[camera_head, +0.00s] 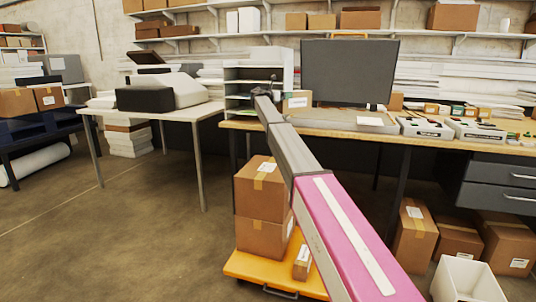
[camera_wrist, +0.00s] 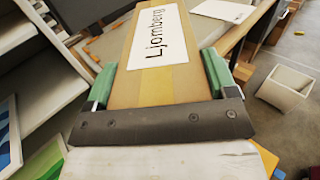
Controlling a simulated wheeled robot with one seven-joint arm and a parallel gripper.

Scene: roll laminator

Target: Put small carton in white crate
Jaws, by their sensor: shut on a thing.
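The white crate (camera_head: 466,282) stands on the floor at the lower right, open at the top. It also shows at the right of the wrist view (camera_wrist: 275,97).
A long workbench (camera_head: 400,128) bears a monitor (camera_head: 350,72), grey trays and a white shelf unit (camera_head: 258,75). An orange cart (camera_head: 250,268) with several cartons stands below my arm. More cartons (camera_head: 415,235) stand under the bench beside the crate.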

